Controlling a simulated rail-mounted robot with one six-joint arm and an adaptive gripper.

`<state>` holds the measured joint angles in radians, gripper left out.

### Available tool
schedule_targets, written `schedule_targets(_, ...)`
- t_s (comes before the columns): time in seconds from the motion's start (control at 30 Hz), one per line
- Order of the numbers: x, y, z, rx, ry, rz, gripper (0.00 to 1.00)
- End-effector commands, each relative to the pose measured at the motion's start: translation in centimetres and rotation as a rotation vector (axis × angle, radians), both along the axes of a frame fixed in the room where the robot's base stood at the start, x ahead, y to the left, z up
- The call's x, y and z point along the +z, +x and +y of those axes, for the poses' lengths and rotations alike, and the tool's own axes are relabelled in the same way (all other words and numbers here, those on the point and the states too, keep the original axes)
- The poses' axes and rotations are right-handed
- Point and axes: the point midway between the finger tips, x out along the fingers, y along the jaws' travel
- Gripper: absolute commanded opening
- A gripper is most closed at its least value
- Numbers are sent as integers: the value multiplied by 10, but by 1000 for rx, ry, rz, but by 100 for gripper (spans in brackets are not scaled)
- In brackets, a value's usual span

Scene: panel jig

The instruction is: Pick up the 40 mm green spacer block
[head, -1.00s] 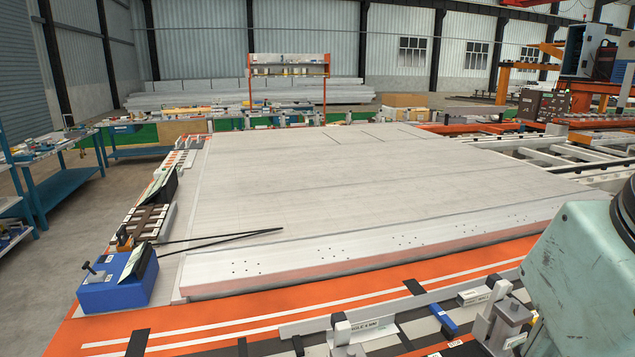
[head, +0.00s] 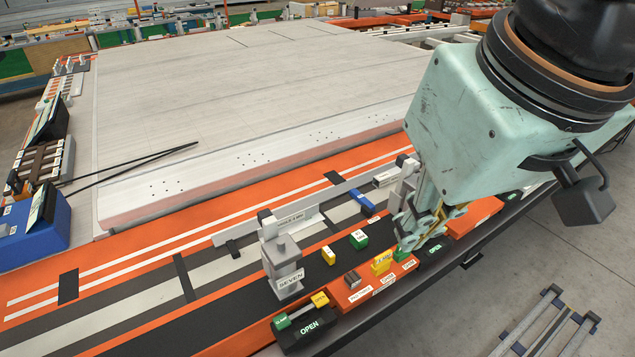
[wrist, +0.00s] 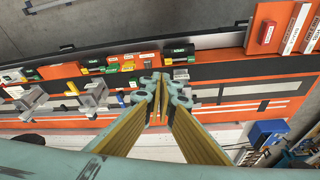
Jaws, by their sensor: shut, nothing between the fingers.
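A green block (head: 358,239) with a white label stands on the dark strip in the head view; its label is too small to read. Another small green piece (head: 401,255) shows on the orange tray beside my gripper, partly hidden by it. I cannot tell which is the 40 mm one. My gripper (head: 404,243) points down over the tray, right of the labelled green block and apart from it. In the wrist view my gripper (wrist: 160,78) has its fingertips together with nothing between them. Small green pieces (wrist: 112,59) show beyond the fingers there.
Yellow blocks (head: 328,255) (head: 382,262) and a dark brown block (head: 352,280) stand nearby. A grey clamp (head: 284,265) marked SEVEN rises left of the blocks. A blue piece (head: 363,202) lies behind them. The large pale panel (head: 240,120) fills the area beyond.

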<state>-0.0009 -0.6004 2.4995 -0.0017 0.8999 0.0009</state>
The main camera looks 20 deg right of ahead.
Motion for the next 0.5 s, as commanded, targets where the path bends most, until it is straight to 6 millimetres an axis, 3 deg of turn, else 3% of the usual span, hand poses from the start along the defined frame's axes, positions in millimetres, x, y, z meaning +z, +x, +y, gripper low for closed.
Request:
schedule_targets(0.43,0,0,0,0,0,0,0)
schedule_targets(0.5,0,0,0,0,0,0,6)
